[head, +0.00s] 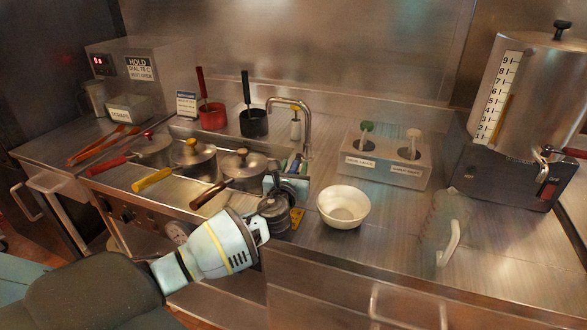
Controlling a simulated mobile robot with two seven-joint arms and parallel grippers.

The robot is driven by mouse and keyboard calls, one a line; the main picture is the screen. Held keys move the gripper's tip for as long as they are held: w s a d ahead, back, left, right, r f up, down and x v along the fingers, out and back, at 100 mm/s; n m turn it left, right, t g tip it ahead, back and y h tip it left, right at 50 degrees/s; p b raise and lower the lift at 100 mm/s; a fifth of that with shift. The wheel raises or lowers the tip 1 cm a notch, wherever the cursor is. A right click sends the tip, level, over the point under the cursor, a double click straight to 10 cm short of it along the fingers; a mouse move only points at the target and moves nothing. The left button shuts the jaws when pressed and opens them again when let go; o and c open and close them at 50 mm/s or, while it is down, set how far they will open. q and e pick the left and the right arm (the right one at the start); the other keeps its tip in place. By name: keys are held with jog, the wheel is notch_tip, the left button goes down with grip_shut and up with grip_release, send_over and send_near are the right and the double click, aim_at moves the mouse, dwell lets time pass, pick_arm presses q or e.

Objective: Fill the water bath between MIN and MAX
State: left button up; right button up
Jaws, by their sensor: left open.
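The water bath (180,132) is a long steel well in the counter at left centre. Lidded pots with a red handle (152,148), a yellow handle (192,158) and a brown handle (243,170) sit in it. The water level and any MIN or MAX marks cannot be made out. A curved steel tap (307,122) with a yellow-topped fitting stands at the bath's back right corner. My left gripper (288,178) is open in front of the tap, by the bath's right end, and hides that corner. It appears to hold nothing. My right gripper is out of view.
A white bowl (343,207) stands just right of my left gripper. Behind are a red pot (212,116), a black pot (253,123) and a steel two-well sauce holder (385,160). A large urn (530,95) with a number scale stands at right.

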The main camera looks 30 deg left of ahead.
pick_arm(q)
jog(key=v, duration=0.6)
jog(key=shift+p, duration=0.4)
jog(key=shift+v, duration=0.9)
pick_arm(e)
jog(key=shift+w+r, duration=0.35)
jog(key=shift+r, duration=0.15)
